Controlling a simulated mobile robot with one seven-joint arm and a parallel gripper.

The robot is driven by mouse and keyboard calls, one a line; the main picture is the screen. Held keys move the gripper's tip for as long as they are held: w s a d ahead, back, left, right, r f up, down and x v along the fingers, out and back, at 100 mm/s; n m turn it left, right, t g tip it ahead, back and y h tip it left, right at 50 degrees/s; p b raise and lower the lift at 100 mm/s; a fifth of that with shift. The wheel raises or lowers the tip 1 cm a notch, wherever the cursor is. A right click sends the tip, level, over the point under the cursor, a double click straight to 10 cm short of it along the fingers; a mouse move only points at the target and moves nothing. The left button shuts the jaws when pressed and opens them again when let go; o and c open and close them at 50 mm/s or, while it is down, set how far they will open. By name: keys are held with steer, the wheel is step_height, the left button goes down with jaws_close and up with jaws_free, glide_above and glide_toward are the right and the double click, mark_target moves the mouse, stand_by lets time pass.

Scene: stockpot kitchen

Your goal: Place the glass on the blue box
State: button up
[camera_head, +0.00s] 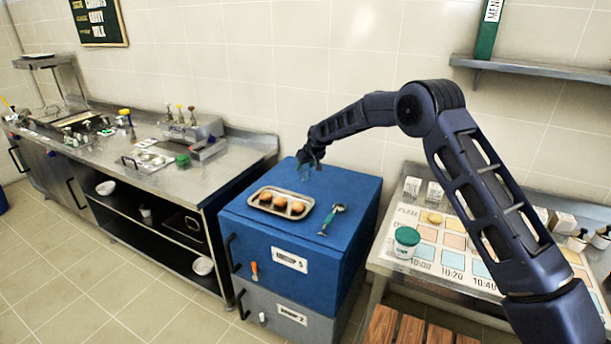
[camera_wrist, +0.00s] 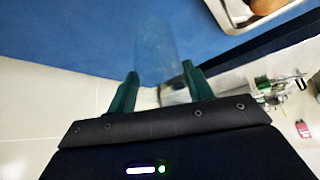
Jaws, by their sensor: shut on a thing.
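The blue box (camera_head: 345,205) is a blue cabinet with a flat top, standing between the steel counter and the table on the right. Its blue top also fills the upper part of the wrist view (camera_wrist: 60,35). My gripper (camera_head: 309,160) is over the back part of the box top. In the wrist view my gripper's green fingers (camera_wrist: 160,76) are closed on a clear glass (camera_wrist: 155,50), which extends out past the fingertips. In the head view the glass (camera_head: 305,173) is small and faint below my gripper. I cannot tell whether its base touches the box top.
A metal tray (camera_head: 252,192) with several round brown items lies on the box top, left of my gripper. A green-handled scoop (camera_head: 329,222) lies right of the tray. The steel counter (camera_head: 215,172) is left; the table with a coloured chart (camera_head: 385,262) is right. The box top's back right is clear.

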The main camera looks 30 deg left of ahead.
mark_target(306, 173)
steer(key=shift+f, duration=2.3)
steer(key=shift+f, duration=0.1)
steer(key=o, duration=1)
steer(key=shift+o, duration=0.2)
steer(key=shift+d+r, duration=0.1)
steer(key=shift+r, duration=0.25)
steer(key=v, duration=1.1)
steer(key=shift+r, duration=0.2)
steer(key=shift+s+d, duration=0.1)
steer(key=shift+d, duration=0.05)
